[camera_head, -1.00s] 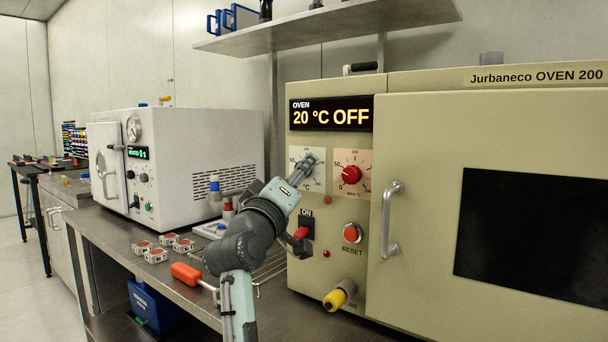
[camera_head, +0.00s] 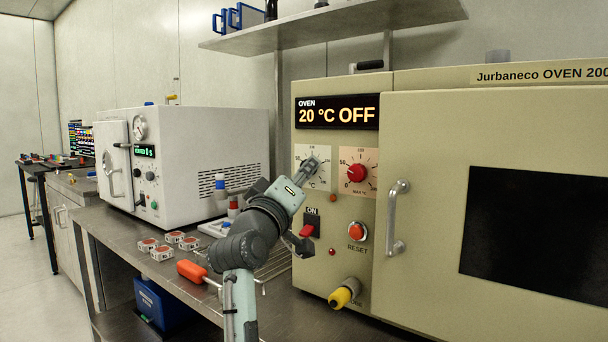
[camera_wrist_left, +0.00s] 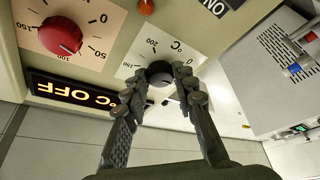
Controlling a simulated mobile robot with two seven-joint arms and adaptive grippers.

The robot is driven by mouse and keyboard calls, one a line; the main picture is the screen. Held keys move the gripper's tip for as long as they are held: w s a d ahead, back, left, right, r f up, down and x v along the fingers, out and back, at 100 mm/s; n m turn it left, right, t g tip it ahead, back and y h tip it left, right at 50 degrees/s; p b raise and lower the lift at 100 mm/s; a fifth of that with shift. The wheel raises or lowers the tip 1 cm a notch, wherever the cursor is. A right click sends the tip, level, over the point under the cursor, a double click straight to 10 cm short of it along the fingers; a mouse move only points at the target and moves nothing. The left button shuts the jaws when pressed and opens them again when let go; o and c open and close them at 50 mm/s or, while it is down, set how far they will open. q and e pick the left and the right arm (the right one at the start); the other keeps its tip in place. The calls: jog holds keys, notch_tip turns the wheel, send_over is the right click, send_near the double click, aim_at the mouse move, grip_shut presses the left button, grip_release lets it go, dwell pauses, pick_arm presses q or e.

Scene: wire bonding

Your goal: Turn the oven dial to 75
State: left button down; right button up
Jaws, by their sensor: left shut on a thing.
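The beige oven's temperature dial is a dark round knob (camera_wrist_left: 160,72) on a white scale plate (camera_head: 322,178) marked in °C. My left gripper (camera_head: 309,167) is at this plate, and its fingers cover the knob in the head view. In the left wrist view my left gripper (camera_wrist_left: 167,76) has a fingertip on each side of the knob and is shut on it. The knob's pointer cannot be read. The oven display (camera_head: 337,114) reads "20 °C OFF". My right gripper is not in view.
A red MAX °C dial (camera_head: 356,173) sits just right of the gripper. Below are a red ON switch (camera_head: 309,228), a RESET button (camera_head: 357,231) and a yellow-capped fitting (camera_head: 344,293). A door handle (camera_head: 397,218) stands out at right. A white oven (camera_head: 205,160) stands at left.

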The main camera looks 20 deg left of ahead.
pick_arm(q)
jog(key=shift+w+a+m+g+h+b, duration=0.15)
jog(key=shift+m+h+b, duration=0.2)
jog(key=shift+m+h, duration=1.65)
jog(key=shift+s+a+m+g+h+b, duration=0.15)
jog(key=shift+m+h+b, duration=0.35)
jog(key=shift+m, duration=2.75)
jog(key=shift+w+a+m+g+h+b, duration=0.1)
jog(key=shift+w+a+m+h+b, duration=0.1)
jog(key=shift+m+h, duration=1.85)
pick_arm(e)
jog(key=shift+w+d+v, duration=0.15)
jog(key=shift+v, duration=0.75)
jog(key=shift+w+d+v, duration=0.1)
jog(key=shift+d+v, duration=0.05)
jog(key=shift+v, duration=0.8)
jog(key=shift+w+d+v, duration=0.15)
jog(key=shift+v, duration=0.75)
pick_arm(q)
jog(key=shift+m+y, duration=0.55)
jog(key=shift+m, duration=0.35)
jog(key=c, duration=1.2)
grip_release()
jog(key=v, duration=1.2)
